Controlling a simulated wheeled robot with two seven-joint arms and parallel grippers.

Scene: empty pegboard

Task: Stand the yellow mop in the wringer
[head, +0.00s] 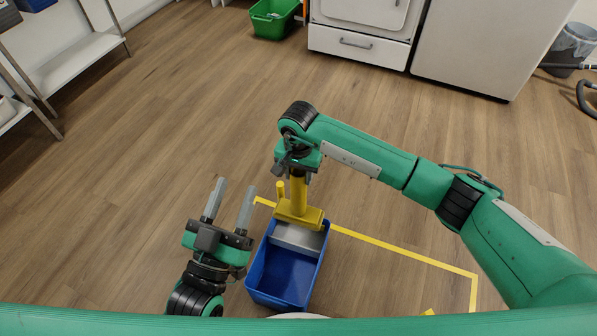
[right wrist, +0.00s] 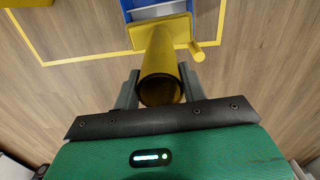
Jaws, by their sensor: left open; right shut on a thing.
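The yellow mop (head: 298,189) is a thick, upright tube in the head view; its hollow upper end shows in the right wrist view (right wrist: 161,68). My right gripper (head: 297,172) is shut on it, with a finger on each side. Below is the yellow wringer (head: 299,215), a wide block with a short side peg, at the far end of the blue bucket (head: 266,247). The mop's lower end meets the wringer; I cannot tell whether it is seated inside or just above. My left gripper (head: 235,188) is open and empty, left of the bucket.
A yellow line (head: 400,255) marks the wooden floor around the bucket. A green crate (head: 273,18) and white appliances (head: 362,38) stand at the back. A white shelf (head: 75,62) is at the left, a grey bin (head: 571,45) at the far right. The floor between is clear.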

